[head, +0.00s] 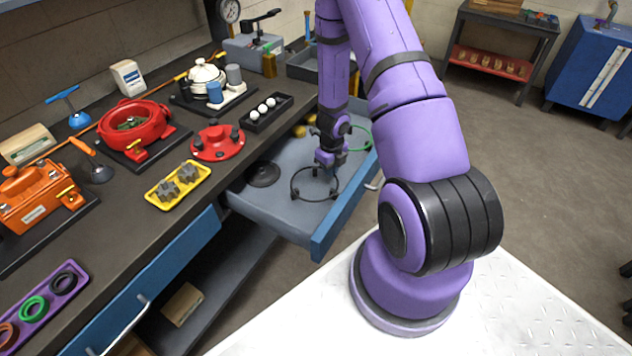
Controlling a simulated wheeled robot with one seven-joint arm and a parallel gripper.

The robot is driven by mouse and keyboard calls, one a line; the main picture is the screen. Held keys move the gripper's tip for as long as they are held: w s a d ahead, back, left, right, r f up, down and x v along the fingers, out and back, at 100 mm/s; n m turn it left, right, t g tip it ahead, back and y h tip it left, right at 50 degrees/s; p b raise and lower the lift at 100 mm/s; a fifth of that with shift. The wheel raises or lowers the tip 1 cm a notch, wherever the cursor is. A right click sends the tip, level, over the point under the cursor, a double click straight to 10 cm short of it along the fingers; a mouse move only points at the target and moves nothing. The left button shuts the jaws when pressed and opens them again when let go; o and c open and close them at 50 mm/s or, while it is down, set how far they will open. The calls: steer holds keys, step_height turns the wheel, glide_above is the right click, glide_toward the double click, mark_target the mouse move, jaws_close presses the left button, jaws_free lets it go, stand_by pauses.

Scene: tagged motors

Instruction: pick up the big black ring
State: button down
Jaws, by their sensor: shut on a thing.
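The big black ring (292,184) is a thin dark hoop with small dark knobs around it, in the open blue drawer (318,238). My gripper (325,167) points down into the drawer and is shut on the far edge of the black ring. The fingers are small and partly dark in this view, so their exact contact is hard to make out. I cannot tell whether the ring rests on the drawer floor or is slightly raised.
In the drawer, a black disc (262,174) lies left of the ring and a green ring (362,140) lies behind my gripper. The workbench on the left holds a red round housing (217,143), a yellow tray (161,194) with gears, and a purple tray (72,302) of small rings.

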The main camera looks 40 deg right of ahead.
step_height(320, 180, up, 10)
steer(key=shift+r, duration=0.25)
stand_by(0.6)
stand_by(0.5)
